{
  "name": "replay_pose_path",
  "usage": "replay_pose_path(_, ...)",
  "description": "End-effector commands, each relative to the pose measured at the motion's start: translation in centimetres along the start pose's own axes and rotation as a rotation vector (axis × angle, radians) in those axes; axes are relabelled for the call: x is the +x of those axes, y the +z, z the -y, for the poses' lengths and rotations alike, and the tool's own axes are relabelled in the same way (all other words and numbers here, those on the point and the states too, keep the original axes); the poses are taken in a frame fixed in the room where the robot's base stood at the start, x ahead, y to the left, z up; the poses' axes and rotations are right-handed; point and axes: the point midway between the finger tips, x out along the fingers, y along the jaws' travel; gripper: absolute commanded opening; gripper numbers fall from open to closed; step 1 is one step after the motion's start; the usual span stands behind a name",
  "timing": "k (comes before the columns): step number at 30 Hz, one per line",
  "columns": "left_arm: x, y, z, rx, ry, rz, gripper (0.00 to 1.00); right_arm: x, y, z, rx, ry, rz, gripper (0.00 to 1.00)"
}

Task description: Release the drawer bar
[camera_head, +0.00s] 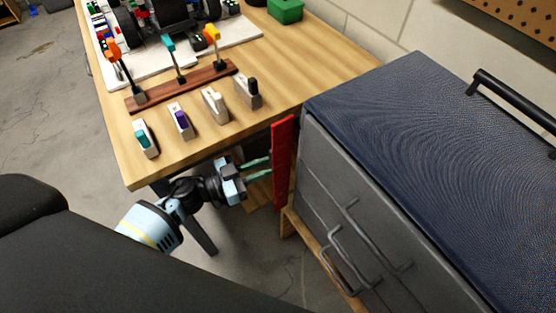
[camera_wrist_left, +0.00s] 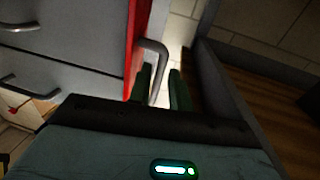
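The red drawer bar (camera_head: 283,160) stands upright along the left side of the grey drawer cabinet (camera_head: 330,165). In the left wrist view, the red bar (camera_wrist_left: 139,40) has a bent grey handle (camera_wrist_left: 160,62) on it. My left gripper (camera_head: 258,169) is to the left of the bar, and its green fingers point at it. In the left wrist view, the fingers of my left gripper (camera_wrist_left: 161,88) are apart, one on each side of the handle, with a gap beside it. Whether a finger touches the handle is unclear. My right gripper is not in view.
The wooden workbench (camera_head: 290,75) is above my left gripper. It carries a brown tool rack (camera_head: 180,87), several small blocks and a white mat. The cabinet has a dark blue top (camera_head: 430,130) and grey drawer handles (camera_head: 375,235). Concrete floor shows below.

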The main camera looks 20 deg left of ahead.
Motion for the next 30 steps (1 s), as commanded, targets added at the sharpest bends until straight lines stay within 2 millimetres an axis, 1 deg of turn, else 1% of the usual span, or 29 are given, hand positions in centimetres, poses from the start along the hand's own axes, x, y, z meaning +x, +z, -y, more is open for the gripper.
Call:
replay_pose_path(1,0.9,0.0,0.1,0.0,-0.001,-0.003,0.2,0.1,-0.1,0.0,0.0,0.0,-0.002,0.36)
replay_pose_path(3,2.0,0.0,0.0,-0.001,-0.001,-0.002,0.2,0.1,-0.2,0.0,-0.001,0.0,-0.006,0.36)
replay_pose_path(6,3.2,0.0,0.0,-0.001,-0.001,-0.002,0.2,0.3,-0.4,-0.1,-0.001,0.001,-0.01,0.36)
replay_pose_path(10,4.3,0.1,0.0,-0.001,-0.001,-0.001,0.2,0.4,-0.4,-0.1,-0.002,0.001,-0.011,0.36)
replay_pose_path(14,4.7,0.0,0.0,0.0,-0.001,-0.001,0.2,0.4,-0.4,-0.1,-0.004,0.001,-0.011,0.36)
replay_pose_path(20,4.7,0.0,0.0,0.0,-0.001,0.0,0.2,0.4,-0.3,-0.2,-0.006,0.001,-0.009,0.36)
replay_pose_path(21,4.7,0.0,0.0,0.0,-0.001,0.0,0.18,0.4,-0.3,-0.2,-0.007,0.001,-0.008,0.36)
replay_pose_path(25,4.7,0.0,0.0,0.0,-0.001,0.0,0.01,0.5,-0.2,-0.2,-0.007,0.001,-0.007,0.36)
replay_pose_path(26,4.7,0.0,0.0,0.0,-0.001,0.0,0.0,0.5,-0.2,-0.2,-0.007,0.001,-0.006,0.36)
replay_pose_path(30,4.7,0.0,0.0,0.0,0.0,0.0,0.0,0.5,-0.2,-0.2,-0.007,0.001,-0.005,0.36)
